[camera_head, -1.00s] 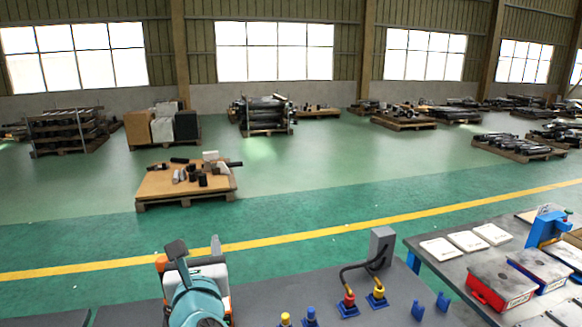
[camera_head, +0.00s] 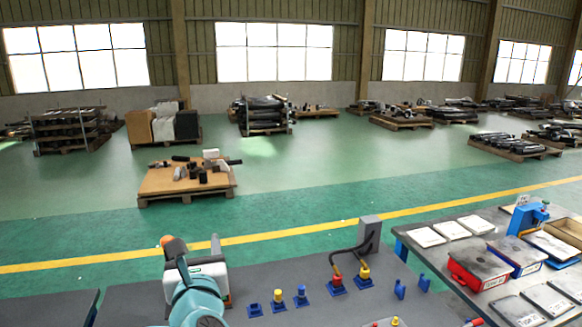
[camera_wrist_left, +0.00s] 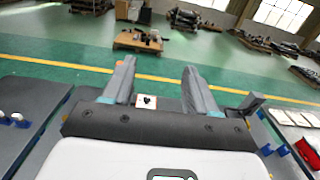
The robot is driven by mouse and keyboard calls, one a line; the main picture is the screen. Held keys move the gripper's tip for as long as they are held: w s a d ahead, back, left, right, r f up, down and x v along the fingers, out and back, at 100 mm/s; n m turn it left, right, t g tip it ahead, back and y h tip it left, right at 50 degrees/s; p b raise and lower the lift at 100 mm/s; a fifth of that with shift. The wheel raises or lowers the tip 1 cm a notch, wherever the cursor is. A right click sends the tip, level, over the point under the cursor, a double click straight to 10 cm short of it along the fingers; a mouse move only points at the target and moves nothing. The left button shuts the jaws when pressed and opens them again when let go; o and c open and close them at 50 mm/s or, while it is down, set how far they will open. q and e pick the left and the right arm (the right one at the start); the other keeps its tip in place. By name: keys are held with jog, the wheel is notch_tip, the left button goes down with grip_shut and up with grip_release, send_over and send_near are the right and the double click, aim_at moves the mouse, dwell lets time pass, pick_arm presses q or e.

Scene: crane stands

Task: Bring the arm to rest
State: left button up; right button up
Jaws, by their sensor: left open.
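My left gripper (camera_head: 196,246) rises from the bottom of the head view on my teal arm, its fingers pointing up and away. In the left wrist view the two grey fingers of the gripper (camera_wrist_left: 158,78) stand well apart with nothing between them. The gripper appears above the grey bench (camera_head: 270,270), touching nothing that I can see. My right gripper is not in view.
On the bench, a grey post (camera_head: 369,233) has a cable running to red and yellow plugs (camera_head: 337,282). Smaller yellow and blue plugs (camera_head: 302,294) stand beside it. A table (camera_head: 470,262) at right holds white plates and red and blue boxes. Green floor lies beyond.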

pick_arm(q)
jog(key=s+f+n+g+h, duration=0.1)
jog(key=s+f+n+g, duration=0.2)
jog(key=f, duration=0.8)
jog(key=s+f+n+g+h, duration=0.1)
jog(key=s+f+n+g, duration=0.3)
jog(key=f, duration=0.8)
jog(key=s+d+f+n+g+h, duration=0.1)
jog(key=s+f+g, duration=0.5)
jog(key=f, duration=0.6)
jog(key=shift+s+d+f+n+g+h, duration=0.1)
jog(key=shift+n+g+h, duration=0.2)
jog(key=shift+n, duration=0.3)
jog(key=shift+f+n+g+h, duration=0.1)
jog(key=shift+n+g+h, duration=0.15)
jog(key=shift+n, duration=0.35)
jog(key=s+d+f+n+g+h, duration=0.1)
jog(key=s+d+f+n+h, duration=0.15)
jog(key=s+f+n, duration=0.75)
jog(key=s+d+f+n+g+h, duration=0.2)
jog(key=s+f+n+h, duration=0.3)
jog(key=n, duration=0.9)
notch_tip(320, 180, down, 34)
jog(key=y+b, duration=0.3)
jog(key=b, duration=3.2)
notch_tip(320, 180, up, 25)
jog(key=p, duration=2.5)
jog(key=shift+s+a+f, duration=0.15)
jog(key=shift+s, duration=0.25)
